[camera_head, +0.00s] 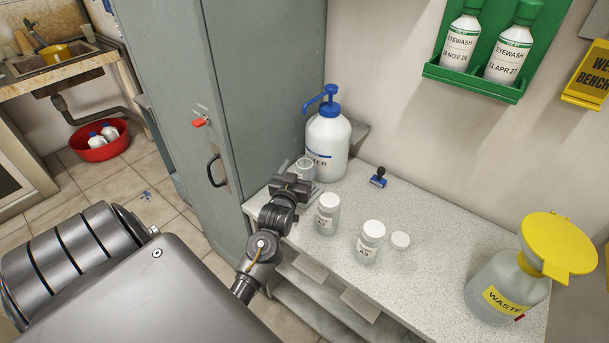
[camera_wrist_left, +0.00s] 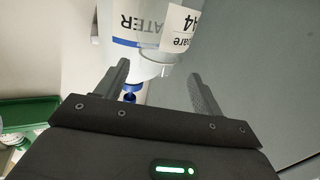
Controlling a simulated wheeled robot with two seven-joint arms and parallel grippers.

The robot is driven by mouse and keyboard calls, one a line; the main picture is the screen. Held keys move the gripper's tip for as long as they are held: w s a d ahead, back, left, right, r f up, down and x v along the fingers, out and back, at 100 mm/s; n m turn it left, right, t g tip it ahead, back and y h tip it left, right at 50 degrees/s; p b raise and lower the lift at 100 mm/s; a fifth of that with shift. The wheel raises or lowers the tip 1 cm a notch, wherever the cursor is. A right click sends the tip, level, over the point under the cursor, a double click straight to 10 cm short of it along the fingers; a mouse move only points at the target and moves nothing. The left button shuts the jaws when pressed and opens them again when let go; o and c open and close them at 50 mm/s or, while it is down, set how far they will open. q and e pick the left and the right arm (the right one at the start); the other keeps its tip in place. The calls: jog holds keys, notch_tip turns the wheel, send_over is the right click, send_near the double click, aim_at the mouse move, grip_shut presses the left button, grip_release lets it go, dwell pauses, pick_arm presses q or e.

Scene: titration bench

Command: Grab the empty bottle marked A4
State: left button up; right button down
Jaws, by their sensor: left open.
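A clear bottle (camera_head: 305,168) stands at the bench's back left corner, partly hidden behind my left gripper (camera_head: 291,185). In the left wrist view a clear bottle with an upside-down label (camera_wrist_left: 183,22) reading A4 is ahead, cut off by the top edge. My left gripper (camera_wrist_left: 158,78) is open, its two fingers spread with nothing held between them. The bottle shows just beyond the fingertips. Whether a finger touches it cannot be told. My right gripper is in neither view.
A large white water bottle (camera_head: 328,145) with a blue pump stands close behind. A clear labelled bottle (camera_head: 326,214), a white-lidded bottle (camera_head: 370,242) and a loose white cap (camera_head: 400,240) are to the right. A waste container (camera_head: 507,290) stands far right. A grey cabinet (camera_head: 265,90) borders the left.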

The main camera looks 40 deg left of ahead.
aim_at(302, 165)
pick_arm(q)
jog(key=x, duration=0.3)
jog(key=p+x, duration=0.1)
jog(key=x, duration=0.1)
jog(key=shift+d+f, duration=0.1)
jog(key=shift+d, duration=0.2)
jog(key=shift+c, duration=0.9)
jog(key=c, duration=1.3)
jog(key=shift+r+b, duration=0.3)
jog(key=shift+r, duration=0.55)
jog(key=s+r, duration=0.3)
jog(key=s, duration=0.1)
jog(key=s+r+b, duration=0.1)
jog(key=s+r, duration=0.3)
jog(key=s, duration=0.1)
jog(key=s+r, duration=0.4)
jog(key=s, duration=0.1)
jog(key=shift+a+r+b, duration=0.15)
jog(key=shift+a+b, duration=0.15)
jog(key=shift+b, duration=0.1)
